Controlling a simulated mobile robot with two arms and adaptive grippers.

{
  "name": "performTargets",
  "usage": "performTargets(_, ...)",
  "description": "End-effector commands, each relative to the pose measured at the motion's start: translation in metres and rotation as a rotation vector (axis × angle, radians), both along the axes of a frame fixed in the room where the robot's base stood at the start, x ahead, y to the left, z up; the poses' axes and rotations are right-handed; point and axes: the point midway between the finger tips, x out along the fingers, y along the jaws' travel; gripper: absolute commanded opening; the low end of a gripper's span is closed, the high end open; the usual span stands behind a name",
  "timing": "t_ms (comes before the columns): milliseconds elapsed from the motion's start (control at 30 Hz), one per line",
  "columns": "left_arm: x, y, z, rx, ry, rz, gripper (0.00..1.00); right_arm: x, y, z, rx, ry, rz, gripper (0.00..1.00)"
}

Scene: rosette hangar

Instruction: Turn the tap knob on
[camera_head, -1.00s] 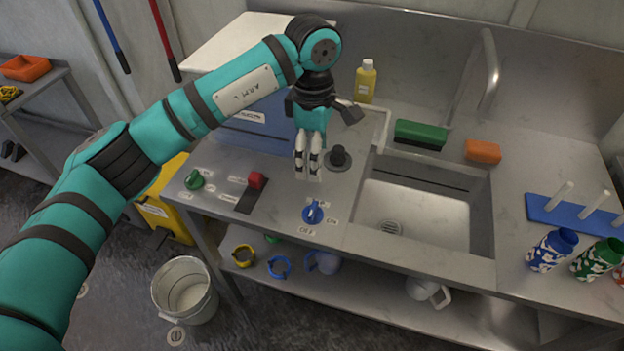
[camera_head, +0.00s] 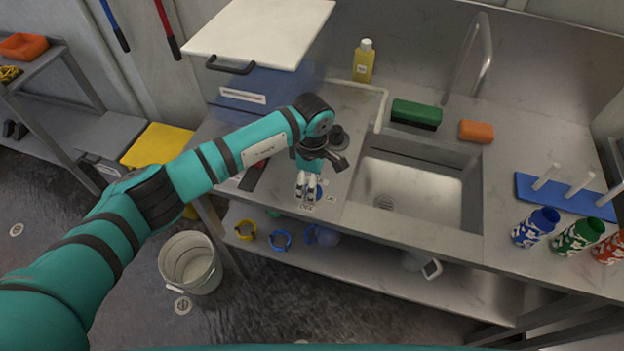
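The blue tap knob (camera_head: 319,192) is on the counter front, left of the sink, partly hidden by my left gripper. My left gripper (camera_head: 305,198) points down just left of the knob, its two fingers close together with a narrow gap at most. I cannot tell whether it touches the knob or how far it is open. The metal tap (camera_head: 486,62) curves up behind the sink (camera_head: 425,190); no water shows. My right gripper is not in view.
A black round knob (camera_head: 337,134) stands behind my gripper. A green sponge (camera_head: 416,112), an orange block (camera_head: 476,131) and a yellow bottle (camera_head: 364,62) are at the back. A blue peg rack (camera_head: 560,198) and bottles stand right. A bucket (camera_head: 190,262) is on the floor.

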Motion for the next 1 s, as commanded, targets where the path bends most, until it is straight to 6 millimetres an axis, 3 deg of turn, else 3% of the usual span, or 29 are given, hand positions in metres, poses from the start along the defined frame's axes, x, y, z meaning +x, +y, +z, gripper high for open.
performTargets(433, -0.0002, 0.0002, -0.0116, 0.000, 0.000, 0.000, 0.70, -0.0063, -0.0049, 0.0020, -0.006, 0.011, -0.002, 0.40)
performTargets(833, 0.0000, 0.0002, -0.0111, 0.000, 0.000, 0.000, 0.18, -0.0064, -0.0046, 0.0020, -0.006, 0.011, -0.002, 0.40)
performTargets(1000, 0.0001, 0.0003, -0.0113, 0.001, -0.001, 0.006, 0.15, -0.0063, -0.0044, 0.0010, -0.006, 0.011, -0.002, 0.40)
